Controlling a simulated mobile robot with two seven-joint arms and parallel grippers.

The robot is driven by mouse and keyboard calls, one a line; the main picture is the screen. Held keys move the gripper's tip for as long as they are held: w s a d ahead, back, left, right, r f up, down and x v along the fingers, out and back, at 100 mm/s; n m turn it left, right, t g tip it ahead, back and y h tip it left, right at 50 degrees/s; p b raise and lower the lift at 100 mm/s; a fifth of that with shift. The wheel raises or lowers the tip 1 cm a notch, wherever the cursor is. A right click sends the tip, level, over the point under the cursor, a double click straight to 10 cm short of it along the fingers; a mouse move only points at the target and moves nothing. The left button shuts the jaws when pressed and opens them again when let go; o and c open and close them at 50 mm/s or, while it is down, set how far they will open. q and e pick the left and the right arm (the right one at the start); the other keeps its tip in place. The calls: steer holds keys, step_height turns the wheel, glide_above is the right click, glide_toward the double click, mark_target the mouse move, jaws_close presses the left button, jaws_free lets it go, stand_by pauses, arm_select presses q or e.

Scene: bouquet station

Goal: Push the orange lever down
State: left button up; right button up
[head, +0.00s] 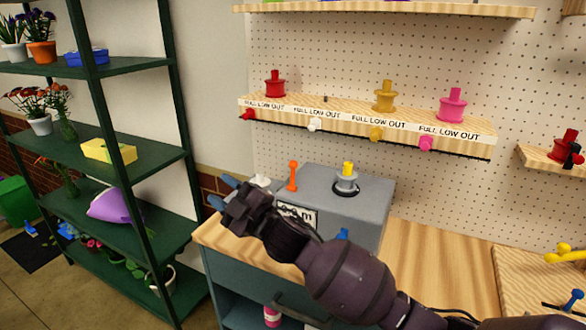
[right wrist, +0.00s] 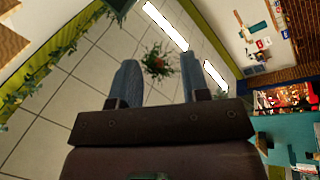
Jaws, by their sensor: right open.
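The orange lever (head: 293,175) stands upright at the left back of a grey box (head: 372,210) on the wooden bench, in the head view. My right gripper (head: 222,191) is left of the lever in the picture, in front of the box's left side, and apart from the lever. Its two blue fingers are spread with nothing between them. They also show spread in the right wrist view (right wrist: 158,75), where the lever is not seen. My left gripper is not in view.
A yellow-topped spool (head: 347,178) and a small white part (head: 261,181) are near the lever. A pegboard shelf (head: 360,122) holds coloured spools behind. A green plant rack (head: 125,160) stands left. The bench (head: 430,260) is bare right of the box.

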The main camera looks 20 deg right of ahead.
steer(key=a+r+n+g+y+p, duration=0.1)
steer(key=a+r+n+g+y, duration=0.45)
steer(key=n, duration=0.85)
steer(key=a+r+n+g+y+p, duration=0.1)
steer(key=a+r+n+g+y, duration=0.1)
steer(key=a+r+n+g, duration=0.75)
steer(key=n+g+h, duration=0.1)
steer(key=n+h, duration=1.9)
steer(key=h, duration=0.3)
glide_toward(290, 164)
steer(key=d+f, duration=0.1)
steer(key=f, duration=0.1)
steer(key=shift+y, duration=0.25)
steer(key=p+x, duration=0.2)
steer(key=x, duration=0.6)
steer(key=shift+w+d+f, duration=0.1)
steer(key=shift+w+d, duration=0.05)
steer(key=shift+x, duration=0.85)
